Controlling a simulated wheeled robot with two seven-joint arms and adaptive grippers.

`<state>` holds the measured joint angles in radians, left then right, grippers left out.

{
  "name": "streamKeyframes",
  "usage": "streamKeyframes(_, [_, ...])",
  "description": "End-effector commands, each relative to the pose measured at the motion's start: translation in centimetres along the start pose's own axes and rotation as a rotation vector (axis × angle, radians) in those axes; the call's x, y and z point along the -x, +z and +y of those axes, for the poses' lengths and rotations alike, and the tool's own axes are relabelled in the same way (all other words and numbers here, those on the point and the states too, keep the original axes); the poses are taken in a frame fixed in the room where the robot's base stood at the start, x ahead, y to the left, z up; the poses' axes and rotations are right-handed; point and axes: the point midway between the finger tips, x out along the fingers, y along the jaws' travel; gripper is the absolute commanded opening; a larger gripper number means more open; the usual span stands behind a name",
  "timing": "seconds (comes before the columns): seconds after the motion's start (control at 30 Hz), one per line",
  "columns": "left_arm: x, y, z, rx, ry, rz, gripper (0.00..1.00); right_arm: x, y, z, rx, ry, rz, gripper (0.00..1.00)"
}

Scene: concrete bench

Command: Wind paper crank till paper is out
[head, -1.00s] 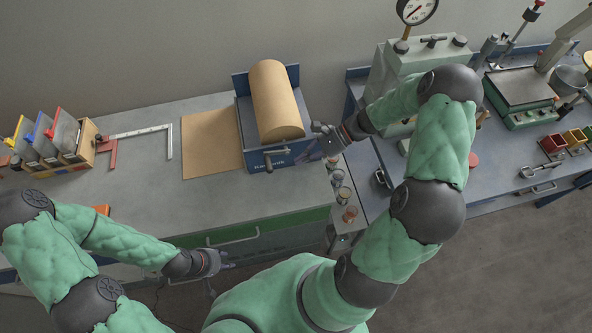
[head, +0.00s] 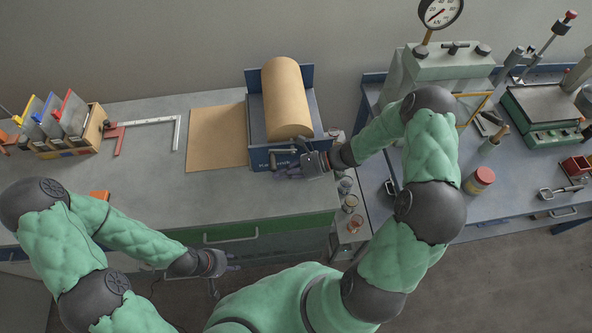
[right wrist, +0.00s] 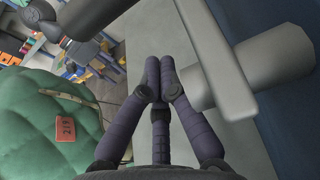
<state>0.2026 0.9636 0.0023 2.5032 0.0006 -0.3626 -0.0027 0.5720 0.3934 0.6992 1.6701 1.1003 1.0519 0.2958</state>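A brown paper roll (head: 286,100) lies in a blue dispenser (head: 255,115) on the bench. A flat brown paper sheet (head: 217,137) lies on the bench against the dispenser's left side.
A wooden rack of coloured-tab boards (head: 75,132) and a metal square (head: 150,122) are on the left. Small jars (head: 350,203) stand right of the dispenser. A second bench on the right carries a gauge press (head: 440,65) and a red-lidded jar (head: 480,180).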

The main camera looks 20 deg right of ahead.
Motion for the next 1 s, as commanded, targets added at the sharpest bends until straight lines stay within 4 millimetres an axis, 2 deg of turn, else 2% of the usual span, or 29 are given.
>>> streamKeyframes(0.1, [0.0, 0.0, 0.0, 0.0, 0.0, 0.0, 0.4, 0.8, 1.9, -0.1, 0.003, -0.002, 0.001, 0.0])
streamKeyframes(0.3, [0.0, 0.0, 0.0, 0.0, 0.0, 0.0, 0.4, 1.4, 3.5, 0.0, 0.001, -0.001, 0.0, 0.0])
streamKeyframes(0.73, [0.1, 0.0, 0.0, 0.0, 0.0, 0.0, 0.4, 1.5, 3.8, 0.0, 0.0, 0.0, 0.0, 0.0])
streamKeyframes(1.0, [1.5, 0.1, 0.5, 0.0, 0.0, 0.0, 0.4, 1.9, 5.0, 0.0, 0.0, 0.0, 0.0, 0.0])
